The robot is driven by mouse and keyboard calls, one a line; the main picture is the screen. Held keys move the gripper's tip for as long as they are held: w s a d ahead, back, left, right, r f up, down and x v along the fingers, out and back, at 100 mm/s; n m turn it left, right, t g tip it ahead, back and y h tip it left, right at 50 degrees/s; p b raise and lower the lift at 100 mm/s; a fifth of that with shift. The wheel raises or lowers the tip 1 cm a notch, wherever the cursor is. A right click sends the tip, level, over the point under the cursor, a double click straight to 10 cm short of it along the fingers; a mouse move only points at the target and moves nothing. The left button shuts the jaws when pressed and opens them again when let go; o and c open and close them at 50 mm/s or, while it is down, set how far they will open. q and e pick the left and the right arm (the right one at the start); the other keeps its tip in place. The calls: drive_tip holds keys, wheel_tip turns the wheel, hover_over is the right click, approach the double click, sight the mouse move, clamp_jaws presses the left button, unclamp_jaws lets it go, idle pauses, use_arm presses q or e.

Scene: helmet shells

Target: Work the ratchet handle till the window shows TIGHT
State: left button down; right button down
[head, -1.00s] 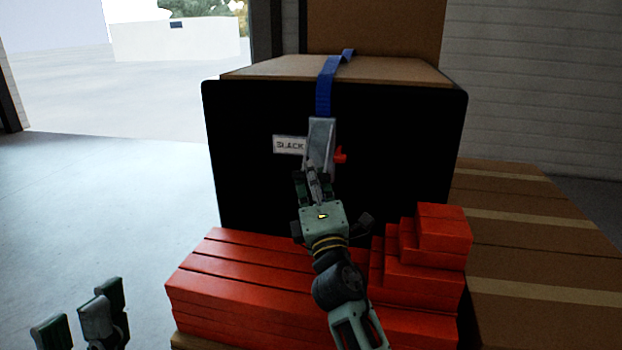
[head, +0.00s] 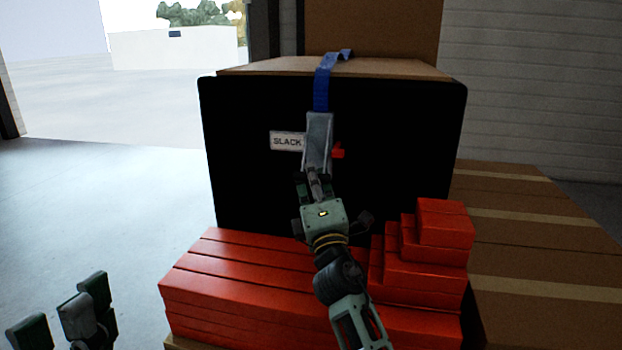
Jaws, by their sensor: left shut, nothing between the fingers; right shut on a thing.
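The grey ratchet (head: 317,140) hangs on a blue strap (head: 322,88) against the black front of a large box. Its window (head: 287,141) on the left reads SLACK. A small red part (head: 338,151) sticks out on its right side. My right gripper (head: 313,180) is shut on the lower end of the ratchet handle; its fingers hide that end. My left gripper (head: 62,312) is at the bottom left over the floor, away from the ratchet, its fingers partly cut off by the frame.
Red boxes (head: 225,280) are stacked below the black panel (head: 240,180), with a stepped pile (head: 440,225) on the right. Brown cartons (head: 540,250) stand at the right. The floor (head: 90,210) on the left is clear.

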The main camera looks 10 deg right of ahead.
drive_tip(key=shift+f, duration=0.4)
drive_tip(key=c, duration=1.8)
unclamp_jaws()
drive_tip(key=shift+c, duration=0.2)
drive_tip(key=shift+o, duration=0.8)
drive_tip(key=shift+r, duration=0.2)
drive_tip(key=shift+s, duration=0.1)
drive_tip(key=v, duration=1.2)
